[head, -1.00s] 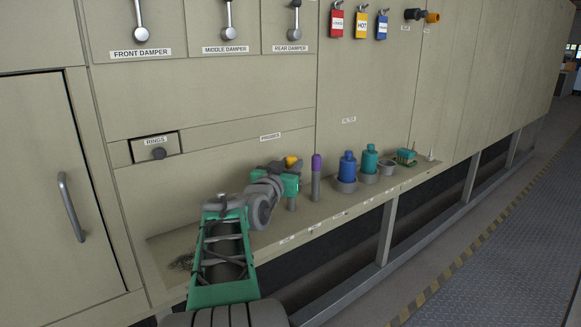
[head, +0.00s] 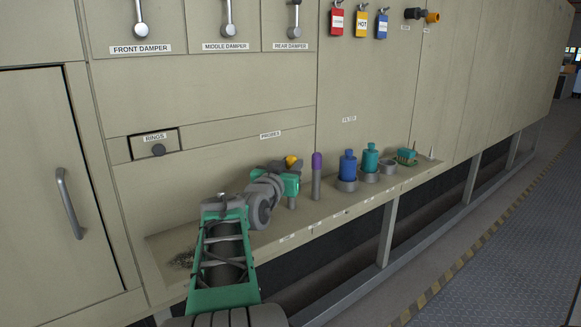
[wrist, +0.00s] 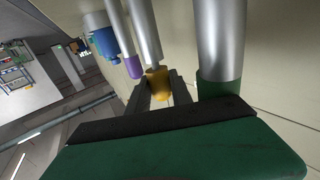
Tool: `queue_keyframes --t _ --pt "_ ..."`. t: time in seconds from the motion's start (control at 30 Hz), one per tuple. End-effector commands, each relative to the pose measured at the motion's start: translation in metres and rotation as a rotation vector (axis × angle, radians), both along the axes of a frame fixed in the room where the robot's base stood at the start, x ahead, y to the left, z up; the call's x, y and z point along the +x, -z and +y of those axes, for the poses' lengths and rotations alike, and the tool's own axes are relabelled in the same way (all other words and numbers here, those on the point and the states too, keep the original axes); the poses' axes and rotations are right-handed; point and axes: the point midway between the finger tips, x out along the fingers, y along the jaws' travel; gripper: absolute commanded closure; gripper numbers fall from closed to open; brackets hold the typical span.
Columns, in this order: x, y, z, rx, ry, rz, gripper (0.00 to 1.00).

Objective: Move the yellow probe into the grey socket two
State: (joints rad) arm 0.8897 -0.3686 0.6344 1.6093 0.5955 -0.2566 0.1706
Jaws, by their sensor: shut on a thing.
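The yellow probe (head: 291,161) stands in the row on the shelf, its yellow cap showing above my gripper (head: 290,174). In the wrist view its yellow cap (wrist: 157,84) sits between my two fingers, and my gripper is shut on it. The probe looks upright, and the shelf hides its lower end. A dark grey fitting (head: 412,14) sticks out of the wall at the top right, beside an orange one. The labels under them are too small to read, so I cannot tell which is socket two.
A purple-capped probe (head: 317,177) stands close to the right, and a green-capped one (wrist: 219,70) shows close by in the wrist view. Blue (head: 347,167) and teal (head: 370,158) bottles stand farther right. Coloured tags (head: 361,24) hang on the wall. The space before the right wall panels is clear.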

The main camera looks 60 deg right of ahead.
Motion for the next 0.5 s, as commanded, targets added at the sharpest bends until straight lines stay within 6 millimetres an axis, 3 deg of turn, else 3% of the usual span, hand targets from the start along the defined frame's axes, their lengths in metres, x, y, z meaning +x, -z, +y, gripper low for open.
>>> queue_keyframes --t 0.13,0.5 --pt "-0.0006 0.0113 -0.0005 0.004 0.002 0.003 1.0" --pt "-0.0007 0.0114 -0.0006 0.005 0.002 0.004 1.0"
